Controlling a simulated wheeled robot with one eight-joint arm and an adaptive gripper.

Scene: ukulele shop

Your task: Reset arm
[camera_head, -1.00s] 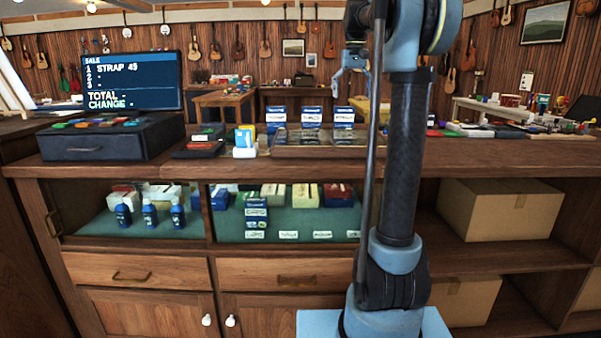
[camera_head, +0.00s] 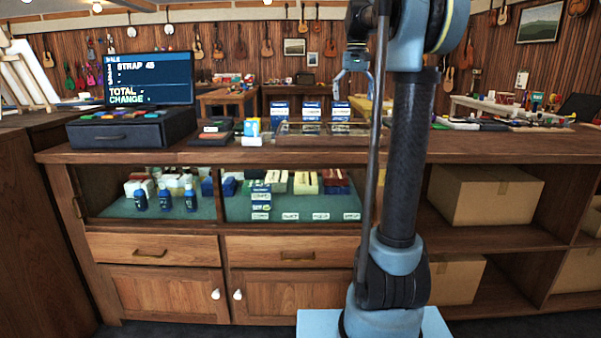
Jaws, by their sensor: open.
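My arm rises at the right of centre, its column and dark link in front of the counter (camera_head: 300,155). My gripper (camera_head: 352,88) hangs from the folded arm, just left of the upper link, its fingers pointing down and apart. It is open and appears empty. In the picture it shows above the counter top, near the right end of a clear tray (camera_head: 290,129). My arm hides part of the counter behind it.
A till with a screen (camera_head: 150,78) stands on the counter at left, with a card reader (camera_head: 213,131) beside it. Several blue-and-white boxes (camera_head: 311,110) stand by the tray. Below are a glass case with blue bottles (camera_head: 165,200), drawers (camera_head: 152,250) and cardboard boxes (camera_head: 484,195). Dark floor shows in front.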

